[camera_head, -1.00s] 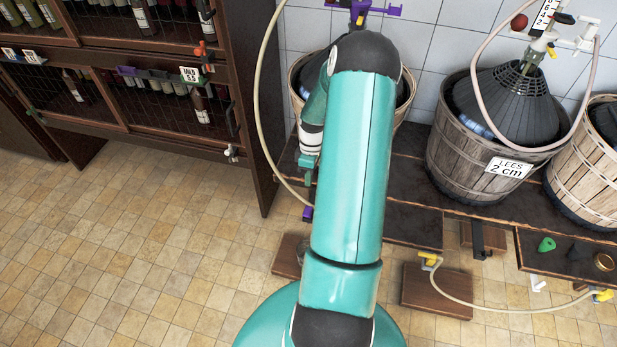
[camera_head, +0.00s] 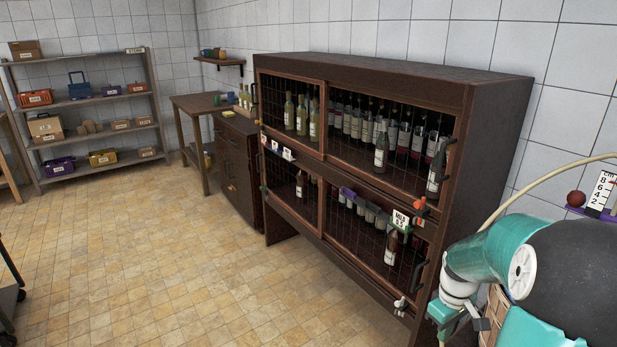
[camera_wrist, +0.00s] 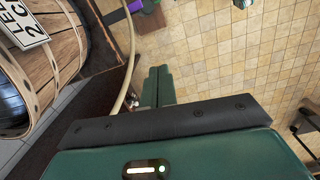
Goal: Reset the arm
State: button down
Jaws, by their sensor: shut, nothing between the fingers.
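My teal arm shows at the lower right of the head view, with its forearm and wrist beside the wine cabinet's right end. My gripper (camera_wrist: 158,72) shows in the wrist view as two green fingers side by side, closed together with nothing between them. In the head view the fingers are not clearly visible. A wooden demijohn basket (camera_wrist: 64,62) with a label reading LEES 2 cm (camera_wrist: 22,27) is at the upper left of the wrist view. A pale hose (camera_wrist: 128,65) runs down between this basket and the fingers.
A dark wine cabinet (camera_head: 478,88) with several bottles fills the middle right of the head view. A shelf rack (camera_head: 95,98) with crates and a small wooden table (camera_head: 195,103) stand behind.

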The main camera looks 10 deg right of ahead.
jog(key=s+a+r+m+t+h, duration=0.1)
jog(key=s+a+r+t, duration=0.1)
jog(key=a+r, duration=1.05)
jog(key=s+a+r+m+t+y, duration=0.1)
jog(key=s+a+r+m+t, duration=0.1)
jog(key=s+a+r, duration=0.4)
jog(key=s+a+t, duration=0.1)
jog(key=s+a, duration=0.3)
jog(key=a, duration=0.3)
jog(key=shift+s+r+t, duration=0.15)
jog(key=shift+t, duration=0.25)
